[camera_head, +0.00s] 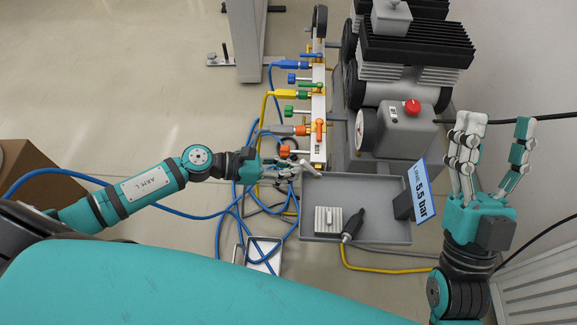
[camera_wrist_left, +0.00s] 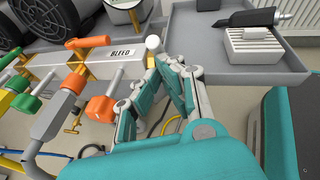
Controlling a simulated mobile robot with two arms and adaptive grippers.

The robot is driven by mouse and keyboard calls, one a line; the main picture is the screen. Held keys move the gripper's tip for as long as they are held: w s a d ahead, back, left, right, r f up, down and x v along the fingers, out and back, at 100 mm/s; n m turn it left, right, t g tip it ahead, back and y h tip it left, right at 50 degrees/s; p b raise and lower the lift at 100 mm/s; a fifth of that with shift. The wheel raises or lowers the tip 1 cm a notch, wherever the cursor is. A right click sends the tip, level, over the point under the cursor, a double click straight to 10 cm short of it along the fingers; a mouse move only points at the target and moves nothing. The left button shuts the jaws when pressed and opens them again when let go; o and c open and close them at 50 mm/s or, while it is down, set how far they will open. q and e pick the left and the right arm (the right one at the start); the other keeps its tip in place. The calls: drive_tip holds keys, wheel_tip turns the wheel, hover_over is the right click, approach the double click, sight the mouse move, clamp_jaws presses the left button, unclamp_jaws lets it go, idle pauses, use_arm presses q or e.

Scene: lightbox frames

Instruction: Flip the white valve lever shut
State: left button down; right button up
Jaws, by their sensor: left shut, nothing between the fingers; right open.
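The valve manifold (camera_head: 319,105) is a pale bar with coloured levers and fittings, running away from me beside the compressor. In the left wrist view its near end carries a BLEED label (camera_wrist_left: 122,53). A white rounded piece (camera_wrist_left: 153,43) on a brass stem sits at that end; it looks like the white lever, but its angle is unclear. My left gripper (camera_head: 312,170) is shut and empty at the near end of the manifold. In the left wrist view its fingertips (camera_wrist_left: 166,62) are close beside the white piece; contact is unclear. My right gripper (camera_head: 493,125) is open and empty at the right.
A grey tray (camera_head: 390,232) holds a ribbed pale block (camera_head: 327,220) and a black tool (camera_head: 353,225). A LINE 5.5 bar sign (camera_head: 422,190) stands at its right. The compressor (camera_head: 400,130) has a red button. Blue and yellow hoses (camera_head: 264,105) hang left of the manifold.

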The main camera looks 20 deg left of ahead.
sight(303, 163)
drive_tip(key=w+d+f+g+h+p, duration=0.1)
drive_tip(key=w+f+g+h+p, duration=0.1)
drive_tip(key=f+g, duration=0.5)
drive_tip(key=w+f+g+h+p, duration=0.25)
drive_tip(key=f+g, duration=0.25)
drive_tip(key=f, duration=0.4)
drive_tip(key=shift+s+d+f+m+g+h+p, duration=0.25)
drive_tip(key=shift+s+d+f+g+h+p, duration=0.9)
drive_tip(key=shift+s+f+g, duration=2.1)
drive_tip(key=shift+s+d+f+m+g+h+p, duration=0.3)
drive_tip(key=shift+s+d+f+g+p, duration=1.75)
drive_tip(key=shift+s, duration=2.45)
use_arm(q)
drive_tip(key=r, duration=0.1)
drive_tip(key=d+r+y, duration=0.1)
drive_tip(key=d+r+g+y+p, duration=0.1)
drive_tip(key=shift+w+d+r, duration=0.1)
drive_tip(key=shift+w, duration=0.25)
drive_tip(key=shift+d+r+p, duration=0.1)
drive_tip(key=shift+d+p, duration=0.1)
drive_tip(key=shift+p, duration=0.1)
use_arm(e)
wheel_tip(303, 163, down, 8)
drive_tip(key=w+g, duration=0.1)
drive_tip(key=shift+w+a, duration=0.35)
drive_tip(key=shift+a, duration=0.05)
drive_tip(key=shift+f, duration=0.15)
